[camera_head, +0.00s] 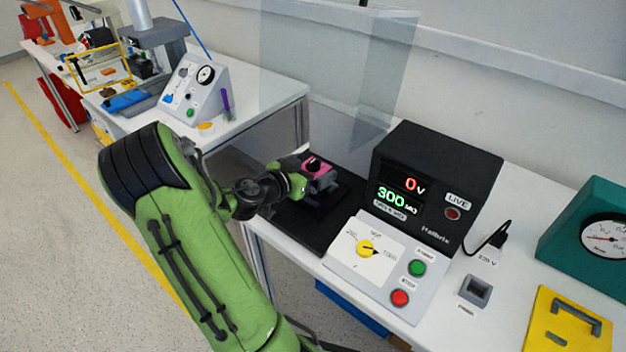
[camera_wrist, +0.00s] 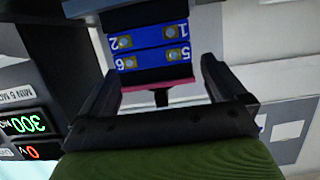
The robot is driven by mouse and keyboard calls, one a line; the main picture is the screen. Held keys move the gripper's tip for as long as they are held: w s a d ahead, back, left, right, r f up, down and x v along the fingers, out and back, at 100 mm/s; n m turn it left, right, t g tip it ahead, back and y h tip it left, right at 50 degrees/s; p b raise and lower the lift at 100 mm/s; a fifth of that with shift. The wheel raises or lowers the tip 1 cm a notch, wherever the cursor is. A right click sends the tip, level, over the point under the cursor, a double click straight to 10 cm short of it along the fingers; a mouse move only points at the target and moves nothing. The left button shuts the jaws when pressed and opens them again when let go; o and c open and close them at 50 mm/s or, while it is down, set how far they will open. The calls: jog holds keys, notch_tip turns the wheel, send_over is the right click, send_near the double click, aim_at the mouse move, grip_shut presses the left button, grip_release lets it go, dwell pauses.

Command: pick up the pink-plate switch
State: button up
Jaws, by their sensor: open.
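The pink-plate switch (camera_head: 314,166) is at the left end of the bench, above the black mat, with a black knob on its pink plate. My gripper (camera_head: 298,184) is right at it, coming from the left. In the wrist view the switch (camera_wrist: 152,54) shows blue terminal blocks numbered 1, 2, 5 and 6, with its pink plate edge-on and a dark stem towards my palm. My gripper (camera_wrist: 158,76) is open, with one finger on either side of the plate. I cannot tell whether a finger touches it. The switch's support is mostly hidden.
A black tester (camera_head: 436,186) reads 0 V and 300. A white panel (camera_head: 345,262) with a yellow knob, green button and red button stands in front. The black mat (camera_head: 300,228) has bare room. A clear screen (camera_head: 335,70) stands behind the switch.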

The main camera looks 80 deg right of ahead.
jog(key=x, duration=0.3)
jog(key=shift+c, duration=0.5)
jog(key=c, duration=1.2)
jog(key=shift+w+a+r, duration=0.1)
jog(key=shift+a+r, duration=0.1)
jog(key=shift+r, duration=0.3)
notch_tip(320, 180, up, 6)
jog(key=p, duration=0.2)
jog(key=shift+p, duration=0.3)
jog(key=w+a, duration=0.2)
jog(key=a, duration=0.4)
jog(key=w+a, duration=0.3)
jog(key=a, duration=0.3)
jog(key=w+a, duration=0.2)
jog(key=a, duration=0.4)
jog(key=shift+w, duration=0.35)
